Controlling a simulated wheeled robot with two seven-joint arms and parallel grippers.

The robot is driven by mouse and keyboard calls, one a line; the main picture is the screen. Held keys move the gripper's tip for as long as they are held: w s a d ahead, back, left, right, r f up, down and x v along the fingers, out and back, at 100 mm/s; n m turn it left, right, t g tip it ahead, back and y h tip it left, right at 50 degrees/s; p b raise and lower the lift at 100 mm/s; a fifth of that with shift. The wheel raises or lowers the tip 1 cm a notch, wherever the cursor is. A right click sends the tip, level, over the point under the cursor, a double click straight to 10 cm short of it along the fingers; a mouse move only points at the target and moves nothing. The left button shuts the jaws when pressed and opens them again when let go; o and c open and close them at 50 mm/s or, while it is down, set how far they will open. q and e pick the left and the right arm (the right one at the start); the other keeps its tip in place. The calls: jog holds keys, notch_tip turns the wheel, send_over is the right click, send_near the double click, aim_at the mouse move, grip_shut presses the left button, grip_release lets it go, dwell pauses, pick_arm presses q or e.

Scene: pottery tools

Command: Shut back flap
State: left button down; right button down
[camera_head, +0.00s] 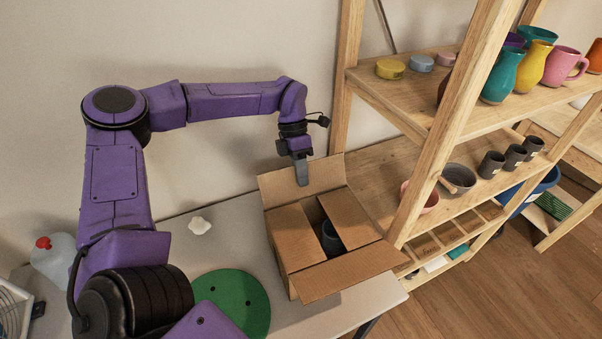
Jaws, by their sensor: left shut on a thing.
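A cardboard box (292,285) stands on the grey table (237,218). Its back flap (275,185) stands up, tilted toward the wall. The left flap (292,238) and right flap (348,215) lie folded inward, with a gap between them. The front flap (350,272) sticks outward. A dark grey cup (333,240) shows in the gap, partly hidden. My left gripper (302,178) points down at the top edge of the back flap and is shut on it. My right gripper is not in view.
A wooden shelf (420,180) with pots and mugs stands close to the box on the right. A green disc (235,300) lies left of the box, near a small white object (199,225). A white bottle (55,258) stands at the far left.

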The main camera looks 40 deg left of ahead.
pick_arm(q)
jog(key=shift+d+r, duration=0.1)
dwell(0.5)
jog(key=y, duration=0.1)
jog(key=d+t+y, duration=0.1)
jog(key=s+y, duration=0.1)
jog(key=shift+d+r+t, duration=0.25)
jog(key=shift+d+t, duration=0.05)
jog(key=shift+t, duration=0.1)
jog(key=shift+s+d+f+t+y, duration=0.1)
jog(key=shift+s+d+t+y, duration=0.15)
jog(key=shift+d+t+y, duration=0.4)
jog(key=shift+s+d+t+y, duration=0.15)
jog(key=shift+s+t+y, duration=0.1)
jog(key=shift+y, duration=0.7)
jog(key=c, duration=1.3)
grip_release()
jog(key=shift+c, duration=0.2)
